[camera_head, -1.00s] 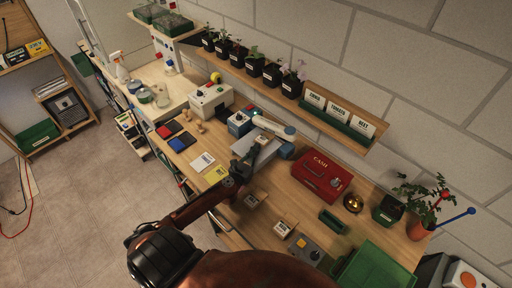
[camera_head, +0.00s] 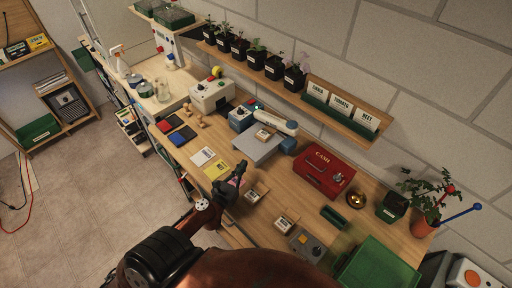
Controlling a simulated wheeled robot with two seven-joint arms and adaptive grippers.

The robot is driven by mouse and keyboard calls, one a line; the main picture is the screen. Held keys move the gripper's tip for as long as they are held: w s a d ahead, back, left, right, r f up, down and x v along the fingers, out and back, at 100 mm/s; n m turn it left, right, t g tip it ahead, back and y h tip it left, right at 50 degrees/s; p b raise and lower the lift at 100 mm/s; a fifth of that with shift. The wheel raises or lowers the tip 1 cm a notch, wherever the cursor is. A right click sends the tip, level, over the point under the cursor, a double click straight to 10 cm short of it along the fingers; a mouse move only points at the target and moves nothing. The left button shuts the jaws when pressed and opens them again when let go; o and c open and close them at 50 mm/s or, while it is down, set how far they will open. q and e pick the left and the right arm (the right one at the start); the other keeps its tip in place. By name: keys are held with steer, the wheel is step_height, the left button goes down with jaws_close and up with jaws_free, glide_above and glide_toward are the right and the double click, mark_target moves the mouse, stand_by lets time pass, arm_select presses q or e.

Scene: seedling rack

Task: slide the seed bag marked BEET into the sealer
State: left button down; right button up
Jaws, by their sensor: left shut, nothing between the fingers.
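The sealer (camera_head: 258,150) has a light grey plate, a blue-grey box at its left and a white bar along its back. A small pale bag with a label (camera_head: 264,134) lies on the plate close to the bar; its print is too small to read. Two similar small bags lie on the table, one by the gripper (camera_head: 257,192) and one nearer the front (camera_head: 284,224); I cannot tell which is BEET. A white packet that reads BEET (camera_head: 366,118) stands in the shelf's green holder. My right gripper is not in view.
A red cash box (camera_head: 323,171), a brass bell (camera_head: 355,200) and a green tray (camera_head: 377,265) are to the right. A grey box with a knob (camera_head: 306,245) sits near the front. White and yellow cards (camera_head: 216,169) lie left of the gripper. Potted seedlings (camera_head: 256,54) line the shelf.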

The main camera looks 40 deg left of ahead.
mark_target(260, 138)
arm_select(q)
steer(key=shift+w+r, duration=0.2)
steer(key=shift+w, duration=0.15)
steer(key=p+x, duration=0.1)
steer(key=x, duration=1.2)
steer(key=shift+w+a+f, duration=0.1)
steer(key=shift+w+f, duration=0.05)
